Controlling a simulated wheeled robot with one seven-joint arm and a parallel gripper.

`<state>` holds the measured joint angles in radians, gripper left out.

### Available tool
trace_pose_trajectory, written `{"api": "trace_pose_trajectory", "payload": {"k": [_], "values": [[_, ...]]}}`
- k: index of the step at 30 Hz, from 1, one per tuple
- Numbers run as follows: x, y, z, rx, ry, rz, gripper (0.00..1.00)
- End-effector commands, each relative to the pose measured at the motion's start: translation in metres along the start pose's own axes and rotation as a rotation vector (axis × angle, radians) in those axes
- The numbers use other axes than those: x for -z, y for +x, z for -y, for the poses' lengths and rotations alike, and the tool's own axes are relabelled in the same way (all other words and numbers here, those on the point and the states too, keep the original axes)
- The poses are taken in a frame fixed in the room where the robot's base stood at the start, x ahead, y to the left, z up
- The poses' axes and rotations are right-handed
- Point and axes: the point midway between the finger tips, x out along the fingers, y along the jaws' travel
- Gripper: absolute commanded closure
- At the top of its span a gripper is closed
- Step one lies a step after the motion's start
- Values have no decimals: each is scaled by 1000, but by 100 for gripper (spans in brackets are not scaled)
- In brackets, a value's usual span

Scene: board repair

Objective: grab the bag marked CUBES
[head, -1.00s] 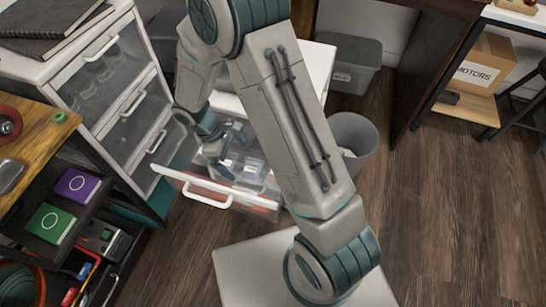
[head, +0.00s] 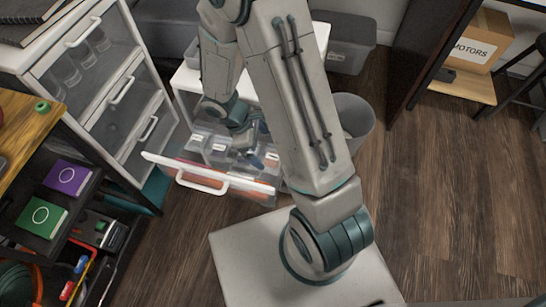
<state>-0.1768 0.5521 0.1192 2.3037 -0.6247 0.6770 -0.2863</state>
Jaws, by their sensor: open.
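Clear bags (head: 218,147) with small white labels stand in an open, see-through drawer (head: 205,180) with a white front edge and handle. The label print is too small to read, so I cannot tell which bag is marked CUBES. My gripper (head: 252,150) is over the right part of the drawer, pointing down among or just above the bags there. It is open, and I see nothing held. My arm hides the drawer's right end and part of its contents.
A cabinet with several closed drawers (head: 122,90) stands left of the open drawer. A grey bin (head: 355,120) is behind my arm on the right. The wooden floor at right is clear.

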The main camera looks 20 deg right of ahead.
Motion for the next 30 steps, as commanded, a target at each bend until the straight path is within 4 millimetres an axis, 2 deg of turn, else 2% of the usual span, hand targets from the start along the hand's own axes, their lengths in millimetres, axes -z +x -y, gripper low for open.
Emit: {"api": "trace_pose_trajectory", "payload": {"k": [2, 6, 9, 13, 20, 24, 30], "values": [[-11, 6, 1, 2, 3, 2, 0], [-8, 34, 2, 4, 0, 3, 0], [-9, 48, 1, 3, 1, 2, 0], [-9, 55, 1, 2, 1, 1, 0], [-10, 54, 1, 1, 1, 0, 0], [-10, 54, 1, 1, 1, 0, 39], [-10, 54, 1, 1, 1, 0, 40]]}}
